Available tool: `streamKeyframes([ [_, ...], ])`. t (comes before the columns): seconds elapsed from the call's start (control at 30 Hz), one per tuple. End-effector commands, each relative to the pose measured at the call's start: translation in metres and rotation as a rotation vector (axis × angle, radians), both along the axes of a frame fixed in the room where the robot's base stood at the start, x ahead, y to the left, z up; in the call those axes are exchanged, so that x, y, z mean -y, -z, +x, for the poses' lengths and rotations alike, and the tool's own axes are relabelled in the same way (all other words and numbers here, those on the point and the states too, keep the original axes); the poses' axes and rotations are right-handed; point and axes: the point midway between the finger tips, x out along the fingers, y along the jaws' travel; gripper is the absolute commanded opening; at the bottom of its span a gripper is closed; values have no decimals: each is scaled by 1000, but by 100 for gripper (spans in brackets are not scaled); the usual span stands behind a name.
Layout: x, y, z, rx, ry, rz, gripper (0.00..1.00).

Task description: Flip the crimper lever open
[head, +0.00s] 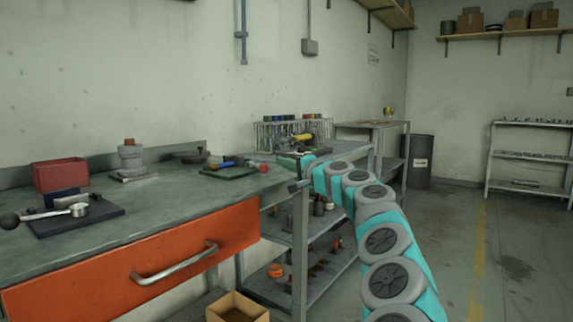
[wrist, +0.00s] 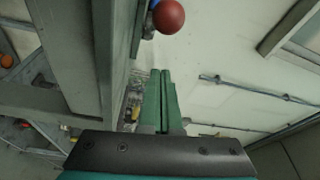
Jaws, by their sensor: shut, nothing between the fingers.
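A small tool with a blue handle (head: 230,162) sits on a dark green plate (head: 228,173) near the right end of the near bench. A red ball knob (head: 263,168) is at its right end. I take this for the crimper and its lever, though no label shows. The red ball also shows large in the wrist view (wrist: 169,16), ahead of my fingertips, with a bit of blue beside it. My gripper (head: 284,159) has green fingers, which show pressed together and empty in the wrist view (wrist: 160,72). The fingertips are apart from the ball. The lever's pivot is too small to make out.
The near bench (head: 150,213) has an orange drawer (head: 140,262). A black-knobbed lever device (head: 79,209), a red bin (head: 60,174) and a grey valve-like part (head: 131,155) stand on it. A shelf with a tube rack (head: 290,133) is behind my arm. Floor at right is clear.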

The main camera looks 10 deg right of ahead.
Motion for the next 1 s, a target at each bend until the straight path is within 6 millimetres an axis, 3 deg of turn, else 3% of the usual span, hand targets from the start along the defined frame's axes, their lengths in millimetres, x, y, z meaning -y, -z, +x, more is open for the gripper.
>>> streamKeyframes([
  [0.1, -4, 0, 4, 0, -3, -4, 0],
  [1.0, -29, 7, -26, 1, -3, -1, 0],
])
